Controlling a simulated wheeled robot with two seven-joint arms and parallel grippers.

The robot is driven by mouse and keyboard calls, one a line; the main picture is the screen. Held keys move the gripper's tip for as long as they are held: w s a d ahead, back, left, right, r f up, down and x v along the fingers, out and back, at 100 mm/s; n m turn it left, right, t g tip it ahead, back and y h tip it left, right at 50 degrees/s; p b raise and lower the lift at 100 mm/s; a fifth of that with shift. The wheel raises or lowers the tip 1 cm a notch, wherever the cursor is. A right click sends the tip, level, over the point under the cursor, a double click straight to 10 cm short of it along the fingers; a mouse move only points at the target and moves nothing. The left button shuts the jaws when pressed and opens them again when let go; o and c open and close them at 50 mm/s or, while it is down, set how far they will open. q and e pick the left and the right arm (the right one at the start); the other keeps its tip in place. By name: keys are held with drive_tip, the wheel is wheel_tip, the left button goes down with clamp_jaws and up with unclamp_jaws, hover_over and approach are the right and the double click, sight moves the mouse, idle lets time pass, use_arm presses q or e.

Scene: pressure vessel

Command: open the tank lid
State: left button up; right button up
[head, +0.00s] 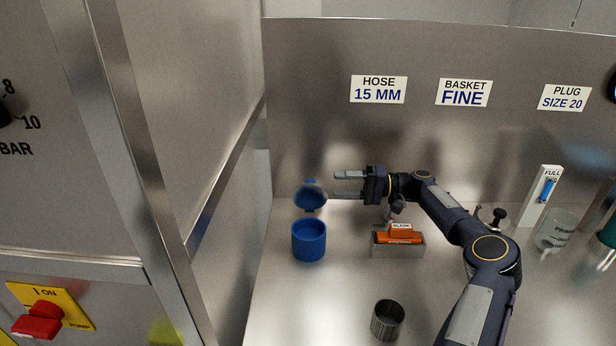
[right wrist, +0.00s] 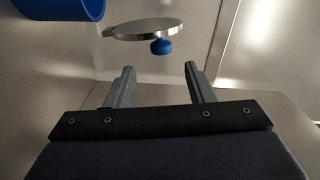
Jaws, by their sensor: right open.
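The blue tank (head: 309,243) stands upright on the steel counter with its mouth open. Its lid (head: 311,200) is raised behind the mouth, tilted back on edge, with a blue knob on it. In the right wrist view the lid (right wrist: 140,31) is a thin metal disc seen nearly edge-on, with its blue knob (right wrist: 162,47); part of the tank (right wrist: 58,8) shows at upper left. My right gripper (head: 345,184) is open and empty, just right of the lid, fingers pointing left. The lid lies beyond the fingertips (right wrist: 157,85), apart from them. My left gripper is not in view.
An orange block in a metal holder (head: 398,250) sits below my right forearm. A metal basket (head: 387,320) stands near the front. A white gauge (head: 541,196) and a clear jar (head: 556,230) stand at right. A steel wall closes the back.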

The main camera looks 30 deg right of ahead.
sight(316, 185)
drive_tip(key=p+x, duration=0.1)
drive_tip(key=x, duration=0.6)
drive_tip(key=shift+a+p, duration=0.35)
clamp_jaws()
